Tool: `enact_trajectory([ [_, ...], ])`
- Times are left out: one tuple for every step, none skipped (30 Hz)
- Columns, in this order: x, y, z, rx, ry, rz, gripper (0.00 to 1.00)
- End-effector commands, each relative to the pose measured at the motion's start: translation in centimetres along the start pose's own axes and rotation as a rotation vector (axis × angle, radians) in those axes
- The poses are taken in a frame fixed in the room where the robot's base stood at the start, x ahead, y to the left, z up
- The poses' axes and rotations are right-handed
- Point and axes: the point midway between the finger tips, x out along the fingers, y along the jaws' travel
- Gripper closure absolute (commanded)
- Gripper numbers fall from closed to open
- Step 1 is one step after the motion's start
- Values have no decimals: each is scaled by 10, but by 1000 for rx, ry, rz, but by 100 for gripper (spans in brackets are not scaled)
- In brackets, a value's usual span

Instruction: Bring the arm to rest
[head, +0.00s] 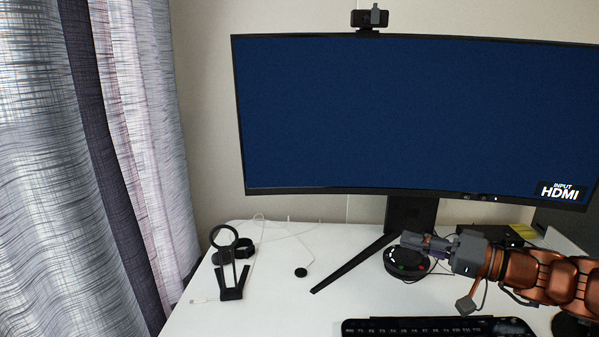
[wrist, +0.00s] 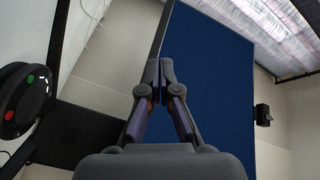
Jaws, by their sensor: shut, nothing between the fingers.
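My gripper (head: 408,240) is at the right of the head view, reaching in from the right edge over the white desk. It is above or just in front of a round black device with a red and a green button (head: 407,264). In the wrist view my gripper (wrist: 160,72) is shut, with its fingertips together and nothing between them. The round device also shows at the left of the wrist view (wrist: 24,98), apart from the fingers. My gripper hides part of the device in the head view.
A wide monitor (head: 400,115) with a webcam (head: 369,18) stands behind. A keyboard (head: 435,328) lies at the front edge. A black stand (head: 230,270), a small black disc (head: 301,272) and a white cable are on the left of the desk (head: 270,315). A curtain (head: 60,150) hangs at left.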

Motion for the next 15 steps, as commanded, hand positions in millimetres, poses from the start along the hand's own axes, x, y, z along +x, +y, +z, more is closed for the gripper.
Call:
enact_trajectory([
  [18,-10,26,14,-93,19,100],
  [27,-14,42,27,-146,34,100],
  [37,-19,64,43,-218,59,100],
  [44,-23,82,55,-274,80,100],
  [48,-25,100,67,-328,103,100],
  [53,-28,122,83,-397,139,100],
  [55,-30,138,91,-446,167,100],
  [56,-32,154,98,-493,199,100],
  [56,-32,175,110,-554,243,100],
  [54,-33,189,118,-597,277,100],
  [52,-33,204,124,-639,314,100],
  [47,-33,223,130,-692,365,100],
  [42,-33,236,136,-729,405,100],
  [37,-32,248,140,-765,447,100],
  [29,-31,262,142,-806,505,100],
])
